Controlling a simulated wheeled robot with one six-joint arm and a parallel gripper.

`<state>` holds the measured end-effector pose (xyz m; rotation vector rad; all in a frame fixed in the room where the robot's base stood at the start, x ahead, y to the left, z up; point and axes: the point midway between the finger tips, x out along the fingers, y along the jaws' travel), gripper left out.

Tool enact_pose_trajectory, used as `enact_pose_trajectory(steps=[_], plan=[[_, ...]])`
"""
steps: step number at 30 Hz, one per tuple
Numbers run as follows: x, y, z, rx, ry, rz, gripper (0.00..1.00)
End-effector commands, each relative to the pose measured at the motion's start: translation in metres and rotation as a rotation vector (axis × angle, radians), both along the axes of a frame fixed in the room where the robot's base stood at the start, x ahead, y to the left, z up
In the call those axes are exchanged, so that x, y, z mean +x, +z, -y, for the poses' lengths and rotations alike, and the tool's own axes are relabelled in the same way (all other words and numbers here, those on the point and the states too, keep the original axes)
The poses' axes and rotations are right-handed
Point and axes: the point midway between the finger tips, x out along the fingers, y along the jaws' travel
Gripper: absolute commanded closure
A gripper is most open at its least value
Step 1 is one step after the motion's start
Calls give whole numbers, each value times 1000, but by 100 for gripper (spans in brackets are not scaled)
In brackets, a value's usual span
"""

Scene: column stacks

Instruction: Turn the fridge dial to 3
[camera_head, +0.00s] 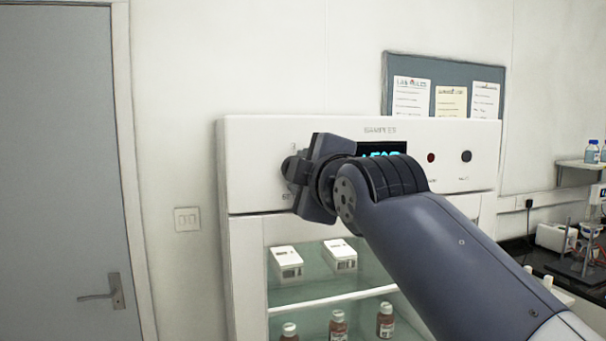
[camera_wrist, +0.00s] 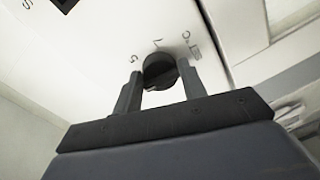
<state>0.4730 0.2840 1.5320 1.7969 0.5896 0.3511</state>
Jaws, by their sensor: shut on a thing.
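The fridge (camera_head: 238,160) is a white cabinet with a glass front and an upper panel marked SAMPLES. Its dial (camera_wrist: 160,68) is a dark round knob on that panel, with small dark marks printed around it. A small pale mark shows on the knob's lower edge in the wrist view; I cannot read which number it points at. My gripper (camera_wrist: 160,76) is shut on the dial, one finger on each side. In the head view my gripper (camera_head: 298,172) is at the panel's left part and hides most of the dial and its scale.
A blue-lit display (camera_head: 382,152) is partly hidden by my arm. A red button (camera_head: 431,157) and a black knob (camera_head: 466,156) sit to its right. Boxes and brown bottles (camera_head: 338,325) stand behind the glass. A noticeboard (camera_head: 385,75) hangs behind; a grey door (camera_head: 60,160) is left.

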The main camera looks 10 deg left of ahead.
Motion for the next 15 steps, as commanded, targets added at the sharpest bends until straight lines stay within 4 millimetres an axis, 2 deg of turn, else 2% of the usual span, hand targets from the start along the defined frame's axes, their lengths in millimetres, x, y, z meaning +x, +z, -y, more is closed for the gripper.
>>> enact_pose_trajectory(steps=[15], plan=[[-1, 4, 0, -101, 0, 73, 83]])
